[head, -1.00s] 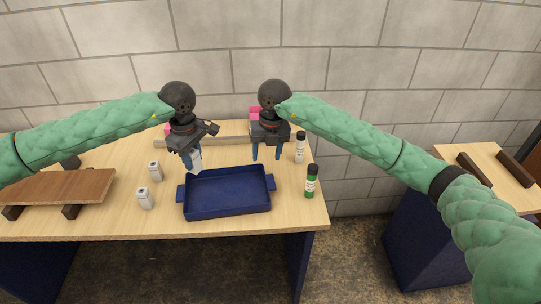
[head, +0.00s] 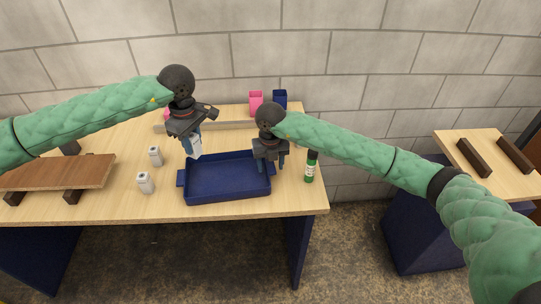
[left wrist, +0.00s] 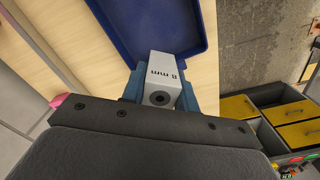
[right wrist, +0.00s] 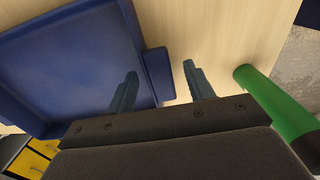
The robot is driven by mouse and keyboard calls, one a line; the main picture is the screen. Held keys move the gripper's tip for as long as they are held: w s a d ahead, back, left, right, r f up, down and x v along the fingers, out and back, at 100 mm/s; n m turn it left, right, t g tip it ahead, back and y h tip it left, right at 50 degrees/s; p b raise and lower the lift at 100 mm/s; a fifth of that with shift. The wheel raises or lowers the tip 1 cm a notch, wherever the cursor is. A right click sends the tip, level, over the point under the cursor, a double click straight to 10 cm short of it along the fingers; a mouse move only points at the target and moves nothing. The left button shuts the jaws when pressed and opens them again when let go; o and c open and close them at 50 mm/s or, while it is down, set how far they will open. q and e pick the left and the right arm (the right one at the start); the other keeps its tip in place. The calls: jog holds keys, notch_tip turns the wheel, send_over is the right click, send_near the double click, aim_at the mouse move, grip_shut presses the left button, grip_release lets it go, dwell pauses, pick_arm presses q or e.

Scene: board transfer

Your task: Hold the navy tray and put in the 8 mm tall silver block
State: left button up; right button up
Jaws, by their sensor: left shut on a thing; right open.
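The navy tray (head: 228,181) lies on the table, with a handle on each short side. It looks empty. My left gripper (head: 191,146) is shut on a silver block (head: 194,149) at the tray's back left corner. In the left wrist view the block (left wrist: 163,72) sits between the fingers and reads "8 mm". My right gripper (head: 272,168) is open at the tray's right end. In the right wrist view its fingers (right wrist: 160,90) stand either side of the tray's right wall and handle (right wrist: 158,72), apart from the handle.
Two more silver blocks (head: 155,156) (head: 145,182) stand left of the tray. A green bottle (head: 310,168) stands close to the right of my right gripper. Pink (head: 256,101) and navy (head: 280,98) cups stand at the back. A brown raised board (head: 60,173) is at the left.

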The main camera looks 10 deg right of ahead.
jog(key=shift+f, duration=0.65)
jog(key=shift+c, duration=0.2)
grip_shut()
pick_arm(q)
jog(key=shift+f+m, duration=0.8)
jog(key=shift+f, duration=0.65)
send_over(203, 182)
notch_tip(203, 182, down, 10)
jog(key=shift+d+r, duration=0.1)
